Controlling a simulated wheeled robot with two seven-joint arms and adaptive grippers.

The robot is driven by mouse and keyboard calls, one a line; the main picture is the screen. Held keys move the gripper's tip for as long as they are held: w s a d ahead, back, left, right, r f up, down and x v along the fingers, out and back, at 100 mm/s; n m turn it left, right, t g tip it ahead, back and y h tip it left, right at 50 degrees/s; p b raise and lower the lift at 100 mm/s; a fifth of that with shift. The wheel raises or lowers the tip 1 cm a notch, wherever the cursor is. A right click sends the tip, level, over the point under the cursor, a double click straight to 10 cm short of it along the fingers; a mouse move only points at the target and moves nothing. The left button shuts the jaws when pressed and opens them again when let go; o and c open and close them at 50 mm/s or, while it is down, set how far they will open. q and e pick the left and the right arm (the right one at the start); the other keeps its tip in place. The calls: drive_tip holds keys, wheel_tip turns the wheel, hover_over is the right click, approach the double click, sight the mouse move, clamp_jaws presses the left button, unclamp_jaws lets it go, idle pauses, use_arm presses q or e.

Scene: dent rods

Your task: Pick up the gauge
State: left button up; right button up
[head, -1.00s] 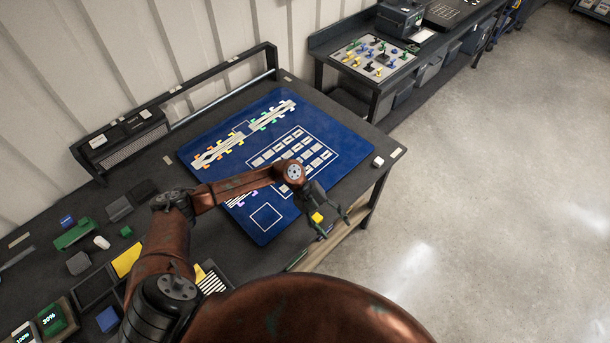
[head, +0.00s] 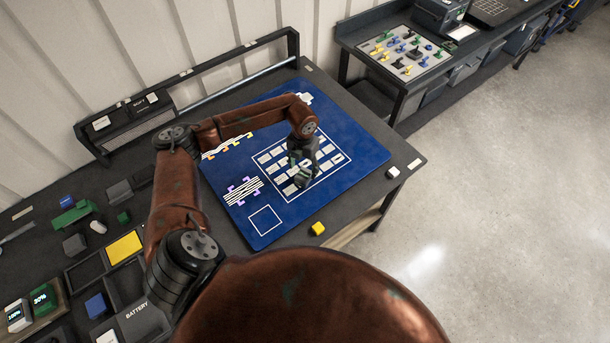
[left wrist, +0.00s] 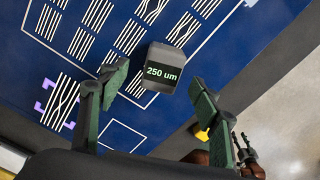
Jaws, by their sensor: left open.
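The gauge (left wrist: 160,68) is a dark grey block with "250 um" in green-white figures, on the blue mat (head: 355,140) in the left wrist view. My left gripper (left wrist: 157,84) is open, its two green-grey fingers on either side of the near end of the gauge, with gaps visible. In the head view the left gripper (head: 303,170) is over the grid of striped cards, and I cannot clearly separate the gauge from the fingers there. A dark jointed part at the lower right of the left wrist view looks like my right gripper (left wrist: 244,152); its jaws are unclear.
A yellow block (head: 318,229) sits by the mat on the table's front edge. A white block (head: 393,172) is near the right edge. Trays, batteries and small blocks crowd the left side. A second bench (head: 400,95) stands behind right.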

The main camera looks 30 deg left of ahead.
sight(304, 174)
use_arm(q)
drive_tip(key=shift+d+f+p, duration=0.15)
drive_tip(key=shift+f+p, duration=0.1)
drive_tip(key=shift+f, duration=0.35)
drive_tip(key=shift+d+f+p, duration=0.15)
drive_tip(key=shift+f+p, duration=0.1)
drive_tip(key=shift+f, duration=0.35)
wheel_tip(304, 174, down, 3)
drive_tip(key=shift+a+p, duration=0.1)
drive_tip(key=shift+p, duration=0.2)
drive_tip(key=shift+f, duration=0.1)
drive_tip(key=shift+s, duration=0.1)
drive_tip(key=c, duration=1.5)
drive_tip(key=shift+c, duration=0.2)
use_arm(e)
drive_tip(key=shift+s+r, duration=0.5)
drive_tip(key=shift+r, duration=0.3)
